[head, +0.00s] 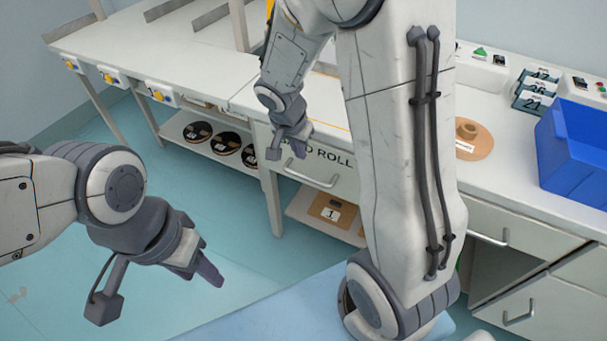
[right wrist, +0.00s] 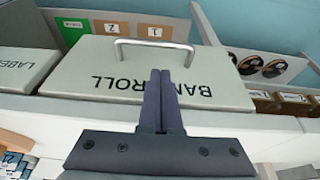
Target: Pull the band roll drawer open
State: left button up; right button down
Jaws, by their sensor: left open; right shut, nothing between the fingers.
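The band roll drawer (head: 335,178) is under the bench, with its lettering partly hidden by my right arm. In the right wrist view its pale front (right wrist: 75,80) shows upside down and I see no clear gap around it. Its metal bar handle (head: 312,179) runs across the front and also shows in the right wrist view (right wrist: 150,42). My right gripper (head: 296,147) is shut and empty in front of the drawer. Its fingertips (right wrist: 160,75) lie over the lettering, close to the handle but not around it. My left gripper (head: 212,270) is open and empty, away from the bench.
A lower shelf holds dark rolls (head: 228,143) and a brown box (head: 328,209). A blue bin (head: 572,150) and a brown disc (head: 472,142) stand on the right bench. Another drawer, marked LABEL, (right wrist: 22,70) is beside the band roll drawer. Floor ahead is clear.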

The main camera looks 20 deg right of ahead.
jog(key=b, duration=0.3)
send_near(305, 169)
jog(key=f, duration=0.1)
jog(key=s+f, duration=0.1)
jog(key=f, duration=0.1)
jog(key=d+f, duration=0.1)
jog(key=f, duration=0.1)
jog(key=shift+s+f, duration=0.15)
jog(key=shift+s, duration=0.05)
pick_arm(q)
notch_tip(305, 169, down, 3)
jog(key=shift+r, duration=0.1)
